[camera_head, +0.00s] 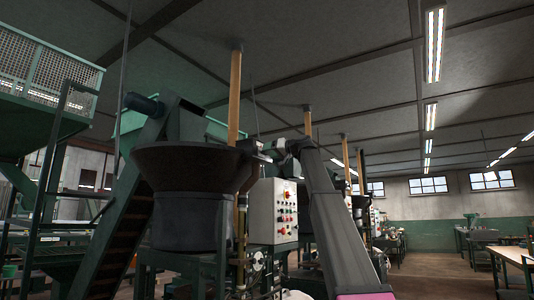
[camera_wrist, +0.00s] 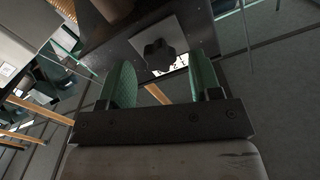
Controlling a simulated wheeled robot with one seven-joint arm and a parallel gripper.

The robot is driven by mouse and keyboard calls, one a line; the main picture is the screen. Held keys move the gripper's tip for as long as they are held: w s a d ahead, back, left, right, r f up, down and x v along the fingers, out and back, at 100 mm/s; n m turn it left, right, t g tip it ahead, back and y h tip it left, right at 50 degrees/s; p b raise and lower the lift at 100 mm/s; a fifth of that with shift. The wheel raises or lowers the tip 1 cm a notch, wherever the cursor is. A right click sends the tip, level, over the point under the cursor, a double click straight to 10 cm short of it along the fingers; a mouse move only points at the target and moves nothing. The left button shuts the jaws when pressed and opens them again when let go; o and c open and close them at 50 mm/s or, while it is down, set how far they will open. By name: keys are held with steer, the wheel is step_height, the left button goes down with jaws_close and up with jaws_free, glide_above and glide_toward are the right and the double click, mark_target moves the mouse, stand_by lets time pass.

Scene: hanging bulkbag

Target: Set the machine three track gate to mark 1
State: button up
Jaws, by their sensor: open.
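In the wrist view, my gripper (camera_wrist: 160,62) is open, with its two green fingers apart and nothing held between them. A black lobed knob (camera_wrist: 159,54) on a pale square plate (camera_wrist: 178,33) shows beyond the fingertips, roughly in line with the gap. The plate sits on a dark panel (camera_wrist: 105,48). I cannot tell whether this knob belongs to the track gate of machine three.
A pale control box (camera_head: 272,210) with coloured buttons stands right of the hopper. A green inclined conveyor (camera_head: 120,215) rises on its left. A wooden post (camera_head: 234,95) reaches the ceiling. The floor (camera_head: 435,270) is open at right, before a table (camera_head: 515,254).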

steer(key=shift+x, duration=1)
jaws_close()
steer(key=shift+s+a, duration=0.4)
steer(key=shift+s, duration=0.15)
jaws_free()
steer(key=shift+d, duration=0.1)
steer(key=v, duration=1)
steer(key=shift+s+d, duration=0.2)
steer(key=shift+d, duration=0.05)
